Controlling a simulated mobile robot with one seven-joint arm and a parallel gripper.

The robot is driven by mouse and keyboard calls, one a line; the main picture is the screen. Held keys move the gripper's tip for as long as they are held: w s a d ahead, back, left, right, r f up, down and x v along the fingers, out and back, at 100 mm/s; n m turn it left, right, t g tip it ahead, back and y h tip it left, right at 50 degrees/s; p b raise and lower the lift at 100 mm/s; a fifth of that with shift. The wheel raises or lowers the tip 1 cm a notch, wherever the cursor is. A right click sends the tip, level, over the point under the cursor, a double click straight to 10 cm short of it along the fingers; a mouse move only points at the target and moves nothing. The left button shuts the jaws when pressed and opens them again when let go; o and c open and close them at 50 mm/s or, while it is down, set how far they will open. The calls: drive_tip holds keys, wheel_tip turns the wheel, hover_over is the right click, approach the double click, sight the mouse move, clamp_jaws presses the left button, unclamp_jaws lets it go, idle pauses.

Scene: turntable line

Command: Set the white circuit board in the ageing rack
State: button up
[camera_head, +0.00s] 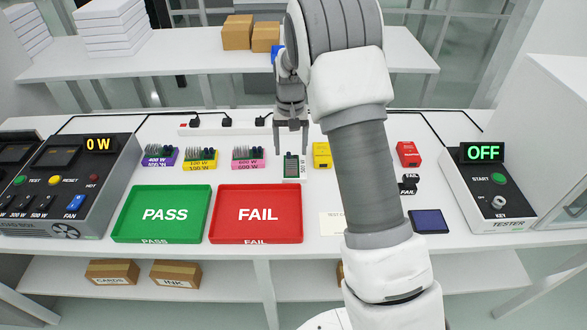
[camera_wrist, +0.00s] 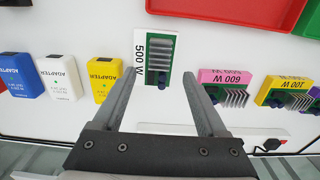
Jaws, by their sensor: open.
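The white circuit board (camera_head: 291,177), marked 500 W, lies on the white worktop behind the red FAIL tray. In the wrist view the board (camera_wrist: 140,45) shows its label, green face and grey finned part. My gripper (camera_head: 290,150) is open and empty above the board and points down. In the wrist view its fingertips (camera_wrist: 160,76) lie on either side of the board's near end, apart from it in the picture; the height gap is hard to judge. I cannot make out an ageing rack in either view.
Pink (camera_head: 249,158), yellow (camera_head: 200,160) and purple (camera_head: 160,156) boards stand to the left. A yellow adapter (camera_head: 321,155) is close on the right. The green PASS tray (camera_head: 162,213) and red FAIL tray (camera_head: 256,213) are in front. A load box (camera_head: 70,185) and tester (camera_head: 492,190) flank the worktop.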

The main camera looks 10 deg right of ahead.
sight(291, 161)
wheel_tip(291, 161, down, 5)
drive_tip(key=shift+d+f, duration=0.1)
clamp_jaws()
idle(0.4)
